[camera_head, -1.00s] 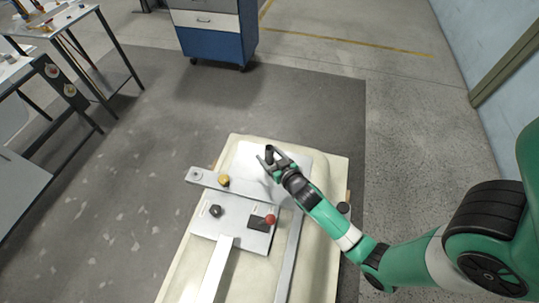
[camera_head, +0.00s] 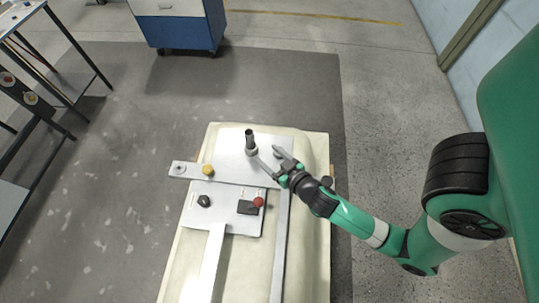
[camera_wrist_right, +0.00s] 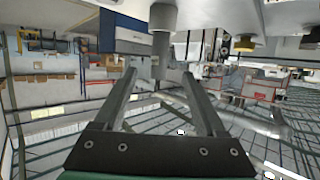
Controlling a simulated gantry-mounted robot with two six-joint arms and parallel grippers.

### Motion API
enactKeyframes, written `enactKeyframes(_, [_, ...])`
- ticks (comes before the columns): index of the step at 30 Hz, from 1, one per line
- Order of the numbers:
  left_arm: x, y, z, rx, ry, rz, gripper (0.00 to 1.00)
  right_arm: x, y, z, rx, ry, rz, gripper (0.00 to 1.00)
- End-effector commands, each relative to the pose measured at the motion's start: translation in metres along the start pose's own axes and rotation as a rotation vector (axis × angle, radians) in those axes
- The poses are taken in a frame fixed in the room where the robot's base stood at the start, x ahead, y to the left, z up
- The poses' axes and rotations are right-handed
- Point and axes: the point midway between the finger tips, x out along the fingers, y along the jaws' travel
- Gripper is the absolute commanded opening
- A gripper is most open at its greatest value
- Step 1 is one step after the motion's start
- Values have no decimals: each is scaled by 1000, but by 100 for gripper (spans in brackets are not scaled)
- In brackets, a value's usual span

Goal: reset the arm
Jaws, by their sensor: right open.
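My right arm (camera_head: 355,220) reaches in from the right over the cream bathtub shell (camera_head: 313,225). Its gripper (camera_head: 266,154) is open, with nothing visible between its fingers. A dark-topped grey post (camera_head: 250,141) stands on the upper metal plate, just beyond the left fingertip; I cannot tell whether they touch. In the right wrist view the two fingers (camera_wrist_right: 158,75) are spread, and the post (camera_wrist_right: 162,30) shows ahead, near the top. My left gripper is not in view.
The fixture on the shell carries a yellow knob (camera_head: 208,170), a black knob (camera_head: 204,201) and a red ball knob (camera_head: 258,202). A blue cabinet (camera_head: 180,32) stands at the back. Tables stand at the left. The grey floor mat (camera_head: 110,190) beside the shell is clear.

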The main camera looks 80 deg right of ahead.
Motion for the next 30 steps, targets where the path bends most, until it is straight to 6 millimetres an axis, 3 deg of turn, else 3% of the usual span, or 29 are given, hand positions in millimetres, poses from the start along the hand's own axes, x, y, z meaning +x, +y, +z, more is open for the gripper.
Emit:
enactKeyframes(19, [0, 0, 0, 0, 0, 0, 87, 1, 0, 0, 0, -1, 0, 73])
enactKeyframes(22, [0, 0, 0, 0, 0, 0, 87, 3, -7, -5, -1, 12, -17, 73])
enactKeyframes(26, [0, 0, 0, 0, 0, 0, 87, 19, -36, -53, 26, 114, -68, 73])
enactKeyframes(29, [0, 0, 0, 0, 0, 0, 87, 30, -71, -123, 83, 254, -136, 73])
enactKeyframes(30, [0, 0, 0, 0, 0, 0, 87, 30, -87, -156, 117, 315, -170, 73])
